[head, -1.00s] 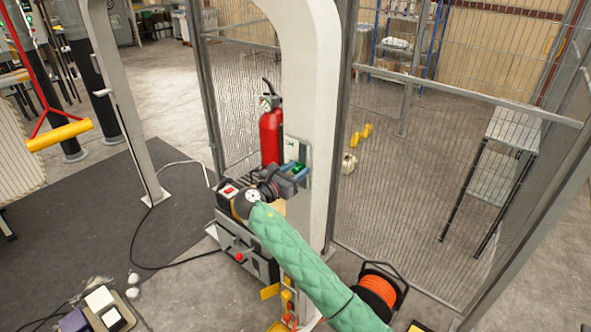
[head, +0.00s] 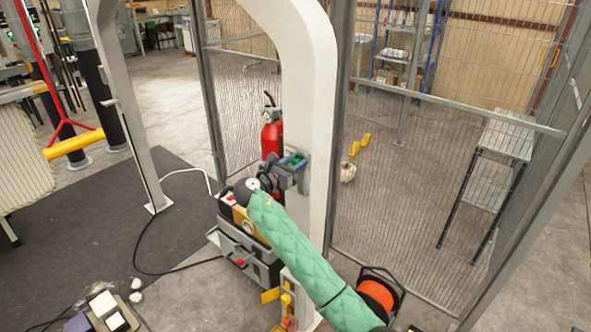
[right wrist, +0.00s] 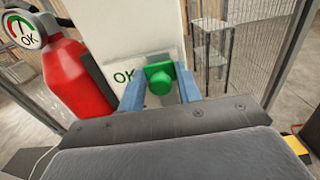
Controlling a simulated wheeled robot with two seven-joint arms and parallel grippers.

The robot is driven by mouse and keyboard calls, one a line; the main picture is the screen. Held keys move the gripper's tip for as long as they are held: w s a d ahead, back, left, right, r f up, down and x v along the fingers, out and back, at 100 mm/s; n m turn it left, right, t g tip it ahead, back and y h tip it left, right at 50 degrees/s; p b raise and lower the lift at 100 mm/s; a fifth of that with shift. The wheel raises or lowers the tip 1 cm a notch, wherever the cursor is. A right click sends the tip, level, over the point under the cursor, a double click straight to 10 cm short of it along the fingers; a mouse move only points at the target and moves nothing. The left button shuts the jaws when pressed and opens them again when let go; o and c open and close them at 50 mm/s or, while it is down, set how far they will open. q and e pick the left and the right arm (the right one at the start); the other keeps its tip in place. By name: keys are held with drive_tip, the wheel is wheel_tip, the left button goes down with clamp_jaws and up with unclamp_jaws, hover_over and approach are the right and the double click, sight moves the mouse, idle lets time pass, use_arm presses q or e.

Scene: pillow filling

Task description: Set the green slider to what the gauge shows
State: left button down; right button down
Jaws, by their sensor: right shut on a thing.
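The green slider (right wrist: 160,78) sits on a panel on the white post, beside a printed green "OK" label (right wrist: 123,76) in the right wrist view. My right gripper (right wrist: 160,88) has its blue fingers on either side of the slider and is shut on it. In the head view, my right gripper (head: 294,166) is at the post with the green slider (head: 297,160) between its fingers. The gauge (right wrist: 24,32) on the red fire extinguisher has a red and a green zone and reads "OK"; its needle is too small to read surely. My left gripper is out of view.
The red extinguisher (head: 271,138) stands close left of the post (head: 312,120). A grey toolbox (head: 245,248) lies below my right gripper. An orange cable reel (head: 377,293) is on the floor, right of my arm. Mesh fencing (head: 440,170) stands behind the post.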

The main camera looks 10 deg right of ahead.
drive_tip(key=shift+r, duration=0.35)
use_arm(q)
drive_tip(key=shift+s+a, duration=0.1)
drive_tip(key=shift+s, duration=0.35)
use_arm(e)
drive_tip(key=c, duration=1.3)
unclamp_jaws()
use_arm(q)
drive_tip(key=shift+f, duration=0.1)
